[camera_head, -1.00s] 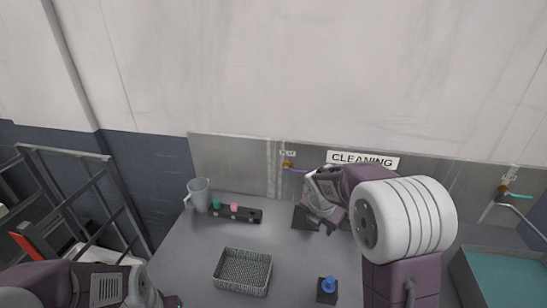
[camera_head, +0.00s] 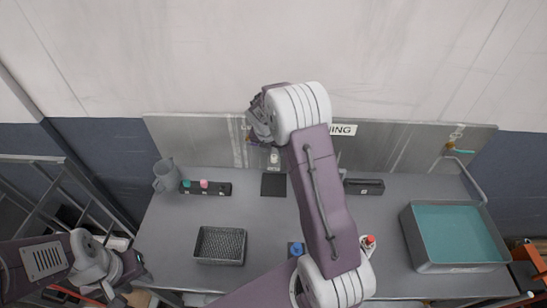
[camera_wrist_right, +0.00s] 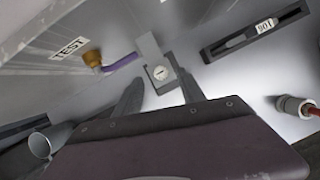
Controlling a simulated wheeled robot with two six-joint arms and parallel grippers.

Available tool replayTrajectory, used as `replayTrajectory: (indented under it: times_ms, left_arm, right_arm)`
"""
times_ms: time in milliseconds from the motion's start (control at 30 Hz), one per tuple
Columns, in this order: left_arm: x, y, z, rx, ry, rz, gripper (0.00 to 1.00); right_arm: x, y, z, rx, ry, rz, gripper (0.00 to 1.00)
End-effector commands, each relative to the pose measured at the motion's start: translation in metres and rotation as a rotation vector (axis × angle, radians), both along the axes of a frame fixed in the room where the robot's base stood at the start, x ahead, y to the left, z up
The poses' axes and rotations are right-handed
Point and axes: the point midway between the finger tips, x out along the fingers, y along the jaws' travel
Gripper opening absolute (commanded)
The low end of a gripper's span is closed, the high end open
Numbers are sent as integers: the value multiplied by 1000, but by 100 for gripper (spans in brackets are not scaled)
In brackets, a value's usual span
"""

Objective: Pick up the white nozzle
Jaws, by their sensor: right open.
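A small whitish piece with a round face (camera_wrist_right: 161,73) shows between the fingers of my right gripper (camera_wrist_right: 154,88) in the right wrist view. It hangs below a grey block by the back panel and looks like the white nozzle, though I cannot be sure. In the head view a small white piece (camera_head: 275,158) shows just below and right of my right gripper (camera_head: 256,128). The right fingers are apart, one on each side of the piece, with no clear contact. My left gripper (camera_head: 134,264) is at the lower left, away from it; its jaws are unclear.
A purple-handled brass tap (camera_wrist_right: 93,59) is beside the piece. On the table are a black pad (camera_head: 273,185), a wire basket (camera_head: 220,246), a black rack (camera_head: 207,189), a jug (camera_head: 166,176), a black case (camera_head: 363,187), a red-topped bottle (camera_head: 369,242) and a blue-topped item (camera_head: 296,250). A teal basin (camera_head: 457,267) stands right.

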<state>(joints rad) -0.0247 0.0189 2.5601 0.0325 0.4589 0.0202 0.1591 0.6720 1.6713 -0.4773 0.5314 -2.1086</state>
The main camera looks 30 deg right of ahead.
Motion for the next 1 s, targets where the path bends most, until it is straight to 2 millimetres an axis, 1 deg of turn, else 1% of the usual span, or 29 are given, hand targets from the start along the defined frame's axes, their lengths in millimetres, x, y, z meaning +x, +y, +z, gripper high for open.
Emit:
replayTrajectory:
  times_ms: [167, 300, 433, 533, 667, 700, 767, 800, 833, 867, 1000]
  left_arm:
    - [0, 0, 4, 0, 0, 0, 36]
    - [0, 0, 14, 0, 0, 0, 36]
    - [0, 0, 15, 0, 0, 0, 36]
    - [0, 0, 15, 0, 0, 0, 36]
    - [0, 0, 15, 0, 0, 0, 36]
    - [0, 0, 15, 0, 0, 0, 36]
    - [0, 0, 15, 0, 0, 0, 36]
    - [0, 0, 15, 0, 0, 0, 36]
    - [0, 0, 15, 0, 0, 0, 36]
    - [0, 0, 15, 0, 0, 0, 36]
    - [0, 0, 15, 0, 0, 0, 36]
  right_arm:
    - [1, -2, -7, 1, 2, -1, 47]
    - [5, -5, -31, 2, 5, -1, 47]
    - [11, -10, -49, 1, 2, -1, 47]
    - [13, -11, -52, 0, -1, 0, 47]
    - [13, -11, -52, 0, -2, -1, 47]
    - [13, -11, -52, 0, -2, -1, 42]
    - [13, -11, -52, 0, -2, -1, 25]
    - [13, -11, -52, 0, -2, -1, 14]
    - [13, -11, -52, 0, -2, -1, 6]
    - [13, -11, -52, 0, -2, -1, 0]
    - [12, -11, -52, 1, -1, -1, 0]
